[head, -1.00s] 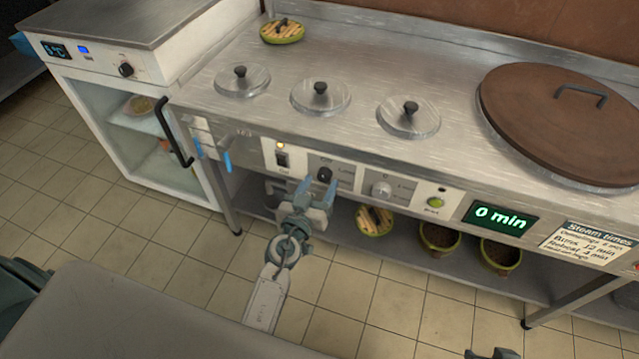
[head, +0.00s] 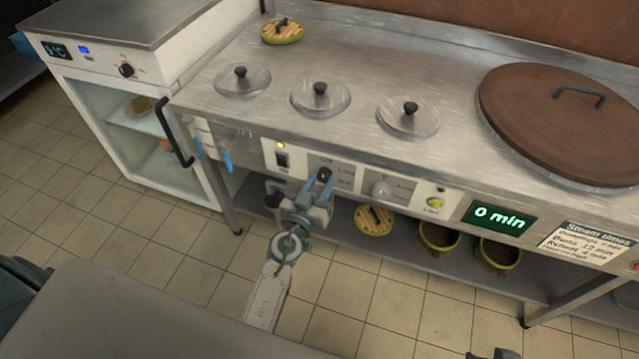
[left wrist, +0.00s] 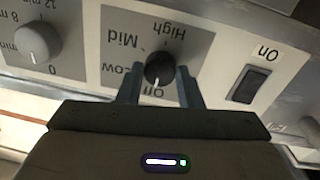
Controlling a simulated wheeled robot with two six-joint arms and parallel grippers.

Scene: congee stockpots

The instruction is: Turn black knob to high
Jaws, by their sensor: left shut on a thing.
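The black knob (head: 324,174) is on the stove's front panel, between the power switch and the grey timer dial. In the left wrist view the black knob (left wrist: 160,68) has a white mark pointing at the Off label. Low, Mid and High are printed around it, upside down in this view. My left gripper (head: 319,188) is at the panel. In the left wrist view my left gripper (left wrist: 160,88) has one finger on each side of the knob and is shut on it.
The power switch (left wrist: 247,84) and the grey timer dial (left wrist: 38,43) flank the knob closely. A display (head: 500,217) reads 0 min. A lower shelf holds several round containers. The floor in front is clear.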

